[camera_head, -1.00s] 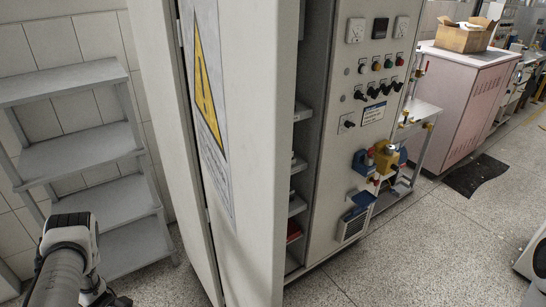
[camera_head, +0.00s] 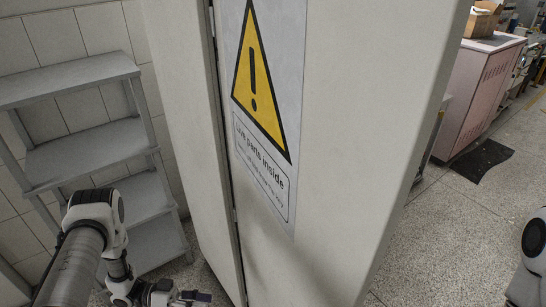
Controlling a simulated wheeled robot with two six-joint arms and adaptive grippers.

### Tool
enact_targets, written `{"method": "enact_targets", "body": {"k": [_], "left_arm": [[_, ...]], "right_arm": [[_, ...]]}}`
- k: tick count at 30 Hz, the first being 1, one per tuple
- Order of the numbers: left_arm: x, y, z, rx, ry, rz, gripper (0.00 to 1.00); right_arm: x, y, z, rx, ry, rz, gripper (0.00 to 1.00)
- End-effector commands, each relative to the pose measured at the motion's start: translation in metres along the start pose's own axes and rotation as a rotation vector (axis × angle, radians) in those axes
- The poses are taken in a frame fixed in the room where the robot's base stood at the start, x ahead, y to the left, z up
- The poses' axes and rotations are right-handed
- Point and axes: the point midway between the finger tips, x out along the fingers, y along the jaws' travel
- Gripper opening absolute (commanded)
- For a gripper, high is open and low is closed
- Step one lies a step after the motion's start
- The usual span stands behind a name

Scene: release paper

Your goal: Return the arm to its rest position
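My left arm (camera_head: 92,225) comes in at the lower left, and its gripper (camera_head: 197,296) shows small at the bottom edge, low beside the cabinet door. Its fingertips are partly cut off by the frame, and I cannot tell whether they are open or shut. Nothing is clearly held in it. My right arm (camera_head: 536,250) shows only as a white and dark part at the right edge; its gripper is out of view. The pale cabinet door (camera_head: 355,120), with a yellow warning triangle and "Live parts inside" label (camera_head: 262,130), fills the middle and hides the control panel behind it.
A grey metal shelf (camera_head: 80,75) stands against the tiled wall at left, close to my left arm. A pink cabinet (camera_head: 480,95) with a cardboard box (camera_head: 482,20) on top stands at right. A dark mat (camera_head: 482,160) lies on open speckled floor.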

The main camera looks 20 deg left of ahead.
Motion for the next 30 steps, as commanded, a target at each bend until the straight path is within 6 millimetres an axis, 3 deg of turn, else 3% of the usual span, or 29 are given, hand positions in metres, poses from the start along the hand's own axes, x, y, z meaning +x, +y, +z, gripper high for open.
{"method": "enact_targets", "body": {"k": [6,9,11,14,16,18,21,24,30], "left_arm": [[0.088,-0.036,-0.007,-0.056,-0.008,-0.304,0.40],[0.122,-0.043,0.008,-0.138,-0.109,-0.517,0.40],[0.131,-0.038,0.026,-0.203,-0.212,-0.654,0.40],[0.122,-0.009,0.063,-0.320,-0.437,-0.868,0.40],[0.102,0.022,0.084,-0.395,-0.599,-0.999,0.40],[0.079,0.053,0.098,-0.455,-0.737,-1.102,0.40],[0.055,0.083,0.106,-0.513,-0.856,-1.195,0.40],[0.046,0.094,0.107,-0.533,-0.892,-1.226,0.40],[0.046,0.093,0.107,-0.535,-0.890,-1.228,0.40]], "right_arm": [[0.007,0.000,0.000,-0.002,0.000,0.000,0.40],[0.012,0.000,0.000,-0.001,0.000,0.000,0.40],[0.014,0.000,0.000,-0.001,0.000,0.000,0.40],[0.019,0.000,0.000,-0.001,0.000,0.000,0.40],[0.021,0.000,0.000,-0.001,0.000,0.000,0.40],[0.022,0.000,0.000,-0.001,0.000,0.000,0.40],[0.023,0.000,0.000,-0.001,0.000,0.000,0.40],[0.023,0.000,0.000,-0.001,0.000,0.000,0.40],[0.023,0.000,0.000,-0.001,0.000,0.000,0.40]]}}
